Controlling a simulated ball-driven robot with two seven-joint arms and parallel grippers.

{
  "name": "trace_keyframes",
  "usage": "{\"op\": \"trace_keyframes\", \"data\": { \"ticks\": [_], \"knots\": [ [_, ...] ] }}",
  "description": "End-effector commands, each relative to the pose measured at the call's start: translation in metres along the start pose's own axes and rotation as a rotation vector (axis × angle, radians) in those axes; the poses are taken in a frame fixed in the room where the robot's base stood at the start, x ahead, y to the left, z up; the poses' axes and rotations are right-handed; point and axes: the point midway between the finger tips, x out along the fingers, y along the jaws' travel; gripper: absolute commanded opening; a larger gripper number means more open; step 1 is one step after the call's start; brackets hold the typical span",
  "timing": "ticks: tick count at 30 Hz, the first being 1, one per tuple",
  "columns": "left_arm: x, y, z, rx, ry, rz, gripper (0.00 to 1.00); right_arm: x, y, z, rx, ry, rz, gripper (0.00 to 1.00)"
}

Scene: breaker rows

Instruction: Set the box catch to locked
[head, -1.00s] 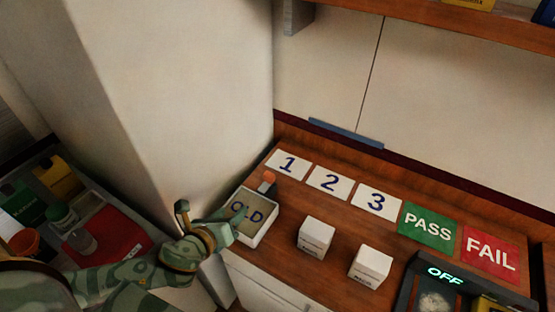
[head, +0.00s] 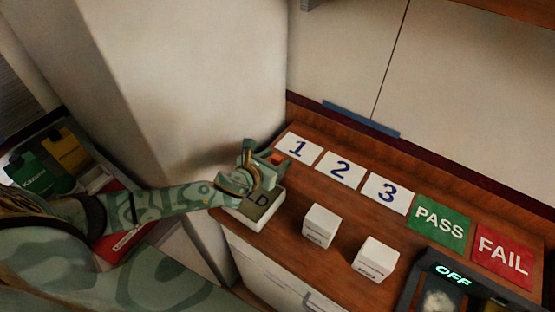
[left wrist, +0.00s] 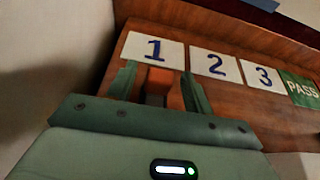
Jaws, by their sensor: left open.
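No part marked as a box catch or locked can be made out in either view. A small orange piece (head: 279,157) stands at the back left of the counter, beyond a white-rimmed square (head: 247,221) with dark letters ending in "LD". In the left wrist view the orange piece (left wrist: 158,76), with a dark part at its middle, shows between my fingers. My left gripper (head: 267,155) is open around or just above it; contact cannot be told. Its fingers also show in the left wrist view (left wrist: 160,88). My right gripper is not in view.
Cards 1 (head: 298,149), 2 (head: 340,169) and 3 (head: 387,193) lie along the back, with green PASS (head: 440,222) and red FAIL (head: 502,254) cards. Two white boxes (head: 321,226) (head: 376,260) stand in front. A wall column (head: 190,90) is close left.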

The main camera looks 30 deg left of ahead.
Motion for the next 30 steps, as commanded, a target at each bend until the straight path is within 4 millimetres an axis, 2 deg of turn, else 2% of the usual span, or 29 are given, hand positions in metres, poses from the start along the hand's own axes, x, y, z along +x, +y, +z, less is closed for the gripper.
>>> {"op": "trace_keyframes", "data": {
  "ticks": [4, 12, 13, 18, 22, 27, 30],
  "knots": [
    [0.011, 0.000, 0.000, 0.001, -0.001, 0.000, 0.51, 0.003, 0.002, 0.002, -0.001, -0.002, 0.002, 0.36],
    [0.013, 0.000, 0.000, 0.000, 0.000, 0.000, 0.51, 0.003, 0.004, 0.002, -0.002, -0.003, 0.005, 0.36],
    [0.013, 0.000, 0.000, 0.000, 0.000, 0.000, 0.48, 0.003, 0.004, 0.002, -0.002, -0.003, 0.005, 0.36],
    [0.013, 0.000, 0.000, 0.000, 0.000, 0.000, 0.01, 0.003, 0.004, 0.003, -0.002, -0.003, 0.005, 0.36],
    [0.010, 0.000, -0.001, 0.000, 0.001, 0.000, 0.00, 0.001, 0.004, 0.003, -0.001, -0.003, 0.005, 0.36],
    [-0.012, 0.000, -0.009, 0.000, 0.003, 0.000, 0.00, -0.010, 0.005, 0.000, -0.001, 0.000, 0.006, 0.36],
    [-0.018, 0.000, -0.011, -0.001, 0.002, 0.000, 0.00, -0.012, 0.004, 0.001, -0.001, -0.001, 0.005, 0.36]
  ]
}}
